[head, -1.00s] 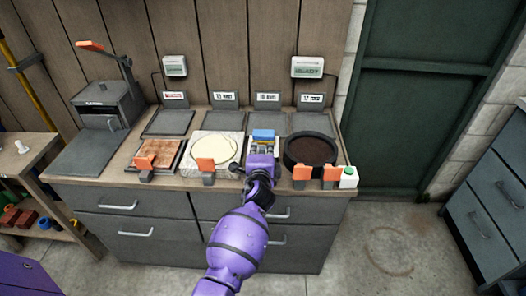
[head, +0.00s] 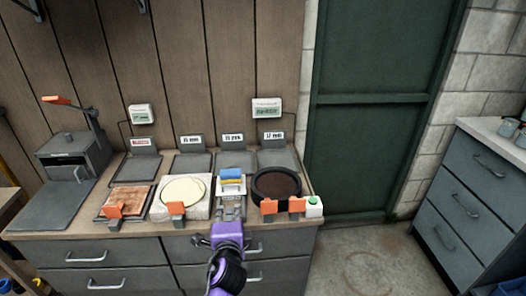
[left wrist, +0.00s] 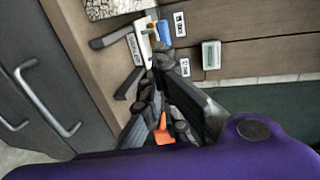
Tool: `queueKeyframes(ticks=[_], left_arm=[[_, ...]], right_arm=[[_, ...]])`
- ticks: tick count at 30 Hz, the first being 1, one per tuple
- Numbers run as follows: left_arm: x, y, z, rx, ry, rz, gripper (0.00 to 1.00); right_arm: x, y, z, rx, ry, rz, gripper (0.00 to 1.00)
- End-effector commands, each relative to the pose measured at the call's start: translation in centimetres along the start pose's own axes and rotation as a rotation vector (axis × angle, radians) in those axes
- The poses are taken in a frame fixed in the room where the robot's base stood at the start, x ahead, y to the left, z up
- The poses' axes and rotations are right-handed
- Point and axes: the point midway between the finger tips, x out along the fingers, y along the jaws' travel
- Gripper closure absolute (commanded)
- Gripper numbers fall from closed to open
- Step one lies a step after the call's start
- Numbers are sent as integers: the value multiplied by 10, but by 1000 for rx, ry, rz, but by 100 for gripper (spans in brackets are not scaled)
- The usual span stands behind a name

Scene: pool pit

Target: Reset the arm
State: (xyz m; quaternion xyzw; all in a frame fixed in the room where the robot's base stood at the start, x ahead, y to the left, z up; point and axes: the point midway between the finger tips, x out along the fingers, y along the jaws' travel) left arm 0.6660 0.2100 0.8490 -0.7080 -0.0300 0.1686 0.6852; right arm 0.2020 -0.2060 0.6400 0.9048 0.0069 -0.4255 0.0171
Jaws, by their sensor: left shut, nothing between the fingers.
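My left arm, purple with dark bands, comes up from the bottom of the head view. Its gripper (head: 230,207) is at the front edge of the counter, in front of a blue, yellow and white item (head: 231,180). In the left wrist view the dark fingers (left wrist: 162,65) are closed together, with nothing visible held. The fingertips overlap the blue and white item in that view; I cannot tell whether they touch it. My right gripper is not in view.
Drawers (head: 91,281) lie below. Floor at right is clear.

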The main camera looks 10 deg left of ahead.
Motion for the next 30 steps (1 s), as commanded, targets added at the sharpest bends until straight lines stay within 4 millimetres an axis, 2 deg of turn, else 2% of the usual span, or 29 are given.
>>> queueKeyframes(ticks=[4, 8, 14, 17, 20, 25, 27, 30], left_arm=[[0, 0, -3, -102, 12, 4, 100], [-8, -5, -20, -375, 77, 24, 100], [-62, 42, -10, -764, 119, 172, 100], [-97, 70, 1, -920, 107, 256, 100], [-142, 102, 16, -1075, 73, 353, 100], [-238, 153, 47, -1301, -35, 516, 100], [-278, 170, 60, -1353, -86, 571, 100], [-327, 191, 78, -1374, -152, 628, 100]], right_arm=[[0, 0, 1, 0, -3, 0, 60], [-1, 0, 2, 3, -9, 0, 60], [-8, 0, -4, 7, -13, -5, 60], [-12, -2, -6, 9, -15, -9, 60], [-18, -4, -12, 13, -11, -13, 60], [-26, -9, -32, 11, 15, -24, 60], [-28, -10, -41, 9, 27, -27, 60], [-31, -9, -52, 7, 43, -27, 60]])
